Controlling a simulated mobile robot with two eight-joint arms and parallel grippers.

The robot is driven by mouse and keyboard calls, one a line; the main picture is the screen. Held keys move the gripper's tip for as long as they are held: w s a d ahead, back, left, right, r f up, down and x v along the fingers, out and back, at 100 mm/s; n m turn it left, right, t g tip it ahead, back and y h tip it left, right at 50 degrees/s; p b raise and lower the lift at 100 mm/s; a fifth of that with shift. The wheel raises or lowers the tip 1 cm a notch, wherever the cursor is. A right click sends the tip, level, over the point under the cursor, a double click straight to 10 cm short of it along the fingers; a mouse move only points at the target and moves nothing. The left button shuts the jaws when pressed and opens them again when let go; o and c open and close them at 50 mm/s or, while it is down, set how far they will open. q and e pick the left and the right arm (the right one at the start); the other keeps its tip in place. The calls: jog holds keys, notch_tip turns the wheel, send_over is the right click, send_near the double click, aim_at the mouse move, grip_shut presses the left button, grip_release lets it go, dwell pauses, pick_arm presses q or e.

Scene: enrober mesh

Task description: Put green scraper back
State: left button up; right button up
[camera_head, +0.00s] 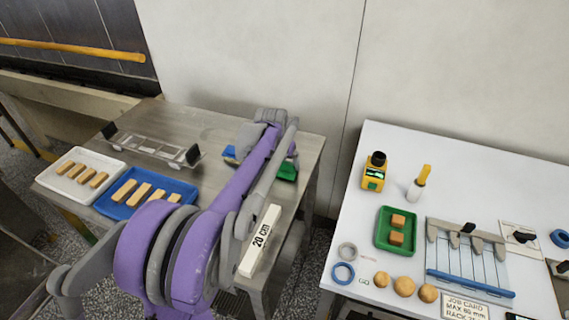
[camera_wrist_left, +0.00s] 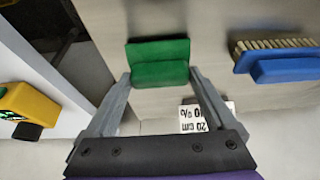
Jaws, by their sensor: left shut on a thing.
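The green scraper (camera_wrist_left: 160,50) shows in the left wrist view between the two grey fingers of my left gripper (camera_wrist_left: 160,78), which is shut on its block-like part. In the head view a green part of the scraper (camera_head: 288,171) shows beside my purple and grey arm, near the right end of the steel table (camera_head: 215,125). My arm hides the fingers and much of the scraper there. I cannot tell whether the scraper touches the table. My right gripper is in neither view.
A blue brush (camera_wrist_left: 285,65) lies right of the scraper in the wrist view. A white 20 cm bar (camera_head: 260,241) is at the steel table's front right. Blue (camera_head: 175,185) and white (camera_head: 65,190) trays stand left. A gap separates the white table (camera_head: 345,190).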

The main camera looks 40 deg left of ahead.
pick_arm(q)
jog(key=shift+f, duration=0.2)
jog(key=o, duration=1)
jog(key=shift+f, duration=0.1)
jog(key=v, duration=1.2)
jog(key=shift+r+p, duration=0.25)
jog(key=shift+p, duration=0.2)
